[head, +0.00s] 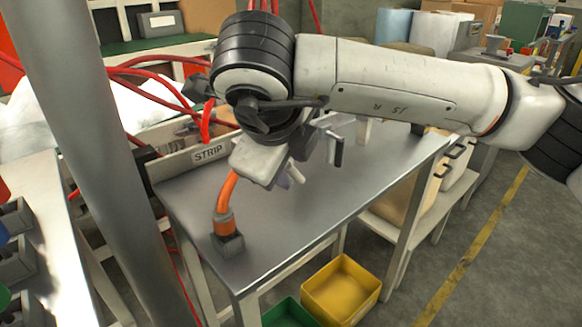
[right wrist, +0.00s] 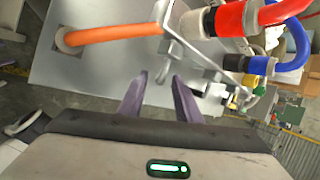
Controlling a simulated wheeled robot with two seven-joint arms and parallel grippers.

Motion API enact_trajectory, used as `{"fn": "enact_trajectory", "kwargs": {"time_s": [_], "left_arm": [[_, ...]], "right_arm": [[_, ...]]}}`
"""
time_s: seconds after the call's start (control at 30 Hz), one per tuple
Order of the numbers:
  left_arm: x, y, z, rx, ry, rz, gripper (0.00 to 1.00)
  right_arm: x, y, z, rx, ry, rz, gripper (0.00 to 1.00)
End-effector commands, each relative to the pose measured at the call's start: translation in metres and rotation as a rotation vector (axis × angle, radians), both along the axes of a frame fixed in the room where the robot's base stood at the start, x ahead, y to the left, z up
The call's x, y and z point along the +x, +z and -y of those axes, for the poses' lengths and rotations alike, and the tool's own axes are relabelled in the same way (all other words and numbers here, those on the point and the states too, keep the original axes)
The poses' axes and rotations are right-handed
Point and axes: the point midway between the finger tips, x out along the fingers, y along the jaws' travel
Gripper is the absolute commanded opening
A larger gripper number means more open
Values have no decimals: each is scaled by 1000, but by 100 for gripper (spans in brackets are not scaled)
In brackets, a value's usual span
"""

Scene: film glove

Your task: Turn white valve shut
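My right gripper (head: 290,178) is above the grey metal table, below the wrist, which covers much of it in the head view. In the right wrist view its two purple-grey fingers (right wrist: 160,82) are apart with nothing between them. A grey metal bracket (right wrist: 172,45) stands just beyond the fingertips. A row of fittings with a red hose (right wrist: 235,18) and a blue hose (right wrist: 291,62) runs to the right of it. I cannot tell which fitting is the white valve. In the head view, dark-ended handles (head: 337,152) show beside my wrist. My left gripper is not in view.
An orange hose (head: 226,193) rises from a dark block on the table (head: 290,225), close left of my gripper. A panel marked STRIP (head: 208,153) and red hoses stand behind. A yellow bin (head: 341,290) sits on the floor.

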Motion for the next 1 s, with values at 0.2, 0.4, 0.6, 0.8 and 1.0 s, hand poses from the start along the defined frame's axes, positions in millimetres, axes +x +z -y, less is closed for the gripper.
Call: {"fn": "enact_trajectory", "kwargs": {"time_s": [0.2, 0.4, 0.6, 0.8, 1.0], "left_arm": [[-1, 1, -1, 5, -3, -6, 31], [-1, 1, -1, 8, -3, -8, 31], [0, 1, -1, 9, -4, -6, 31], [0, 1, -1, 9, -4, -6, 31], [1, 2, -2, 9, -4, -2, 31]], "right_arm": [[-26, 38, -8, 0, 2, 4, 31], [-41, 58, -12, 0, 1, 3, 31], [-45, 62, -13, 0, 0, 1, 31], [-45, 61, -13, 1, 1, 1, 31], [-66, 20, -43, 99, 105, -156, 31]]}}
